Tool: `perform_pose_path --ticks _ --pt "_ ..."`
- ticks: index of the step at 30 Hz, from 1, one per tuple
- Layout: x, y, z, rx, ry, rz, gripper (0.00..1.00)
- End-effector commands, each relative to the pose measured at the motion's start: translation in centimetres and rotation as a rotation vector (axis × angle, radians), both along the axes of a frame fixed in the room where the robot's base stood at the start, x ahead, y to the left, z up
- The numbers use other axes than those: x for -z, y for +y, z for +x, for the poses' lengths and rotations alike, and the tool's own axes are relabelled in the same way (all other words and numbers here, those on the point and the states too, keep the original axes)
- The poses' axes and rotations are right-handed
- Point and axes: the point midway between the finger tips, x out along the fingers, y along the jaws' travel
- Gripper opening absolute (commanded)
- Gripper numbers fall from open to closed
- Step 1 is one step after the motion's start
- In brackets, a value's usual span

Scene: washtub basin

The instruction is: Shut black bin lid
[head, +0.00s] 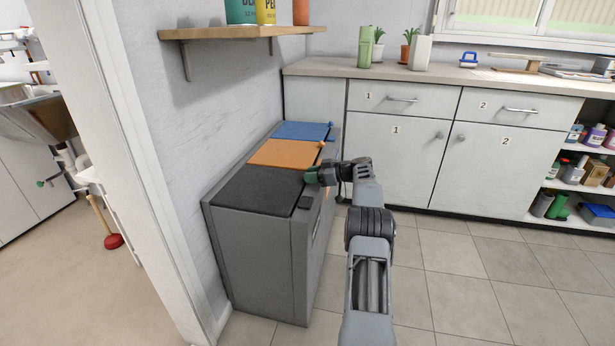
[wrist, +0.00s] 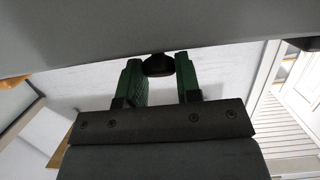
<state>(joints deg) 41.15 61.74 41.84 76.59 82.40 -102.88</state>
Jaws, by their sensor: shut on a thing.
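The black lid (head: 258,192) is the nearest of three lids on top of a low grey bin unit (head: 262,258). It looks about level with the unit's top; I cannot tell whether a small gap is left under it. My gripper (head: 312,177) is at the lid's right edge in the head view. In the wrist view my gripper (wrist: 159,66) has its green fingers on either side of a dark knob (wrist: 158,68) and is shut on it. The gripper hides this knob in the head view.
An orange lid (head: 285,153) and a blue lid (head: 302,131) lie flat behind the black one, each with a knob at its right edge. A wall shelf (head: 240,32) hangs above. Cabinets (head: 400,150) stand at the back. The tiled floor (head: 470,285) at right is clear.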

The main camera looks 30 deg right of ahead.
Motion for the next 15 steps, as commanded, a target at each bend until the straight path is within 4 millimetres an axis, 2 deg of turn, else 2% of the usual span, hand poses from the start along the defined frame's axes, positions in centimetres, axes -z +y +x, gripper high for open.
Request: perform_pose_path --ticks 1,11,12,15 --pt "1.45 -0.43 -0.38 0.004 0.025 0.004 0.0" --pt "1.69 -0.19 -0.25 0.001 0.028 0.007 0.0" --pt "1.69 -0.16 -0.24 0.001 0.028 0.007 0.33" --pt "1.63 -0.02 -0.15 -0.002 0.027 0.006 0.43"
